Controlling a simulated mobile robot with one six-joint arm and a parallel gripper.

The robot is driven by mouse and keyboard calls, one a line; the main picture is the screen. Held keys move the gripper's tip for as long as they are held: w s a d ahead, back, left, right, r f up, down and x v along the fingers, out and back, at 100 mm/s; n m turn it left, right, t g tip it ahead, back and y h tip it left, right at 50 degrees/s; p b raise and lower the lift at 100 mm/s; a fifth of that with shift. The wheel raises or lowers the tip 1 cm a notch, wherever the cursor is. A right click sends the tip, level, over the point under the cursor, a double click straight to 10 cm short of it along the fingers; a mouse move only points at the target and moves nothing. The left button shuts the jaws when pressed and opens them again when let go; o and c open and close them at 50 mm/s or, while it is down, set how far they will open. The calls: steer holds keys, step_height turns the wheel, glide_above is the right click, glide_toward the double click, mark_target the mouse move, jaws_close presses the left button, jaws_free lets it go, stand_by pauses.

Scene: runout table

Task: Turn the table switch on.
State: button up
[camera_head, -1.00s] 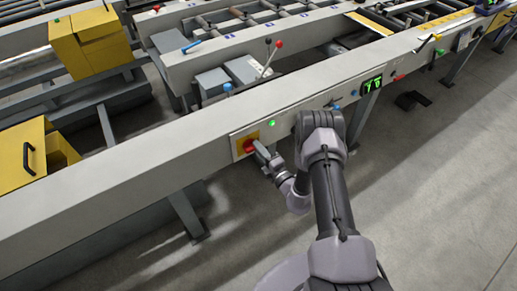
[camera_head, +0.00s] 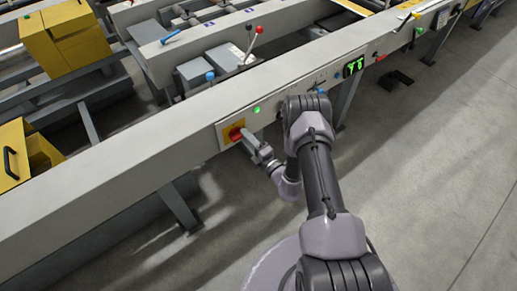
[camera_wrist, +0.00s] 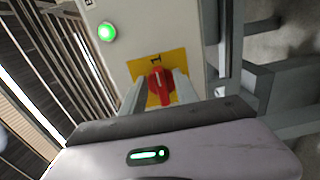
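The table switch is a red rotary knob (camera_head: 236,133) on a yellow plate (camera_head: 226,142), set in the front face of the long grey table beam. In the wrist view the red knob (camera_wrist: 161,86) sits in the middle of its yellow plate (camera_wrist: 178,59), with a dark mark on the plate above it. My gripper (camera_head: 246,138) reaches the knob from the front right. In the wrist view the two fingers of my gripper (camera_wrist: 160,90) stand on either side of the knob. Yellow shows between the left finger and the knob, so the fingers look open around it.
A lit green lamp (camera_head: 257,110) is beside the switch, also bright in the wrist view (camera_wrist: 107,32). A red-knobbed lever (camera_head: 256,36) stands behind the beam. Floor in front is clear.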

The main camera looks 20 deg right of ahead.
steer(key=p+v, duration=0.4)
steer(key=v, duration=1.2)
steer(key=shift+p, duration=0.35)
steer(key=shift+s, duration=0.1)
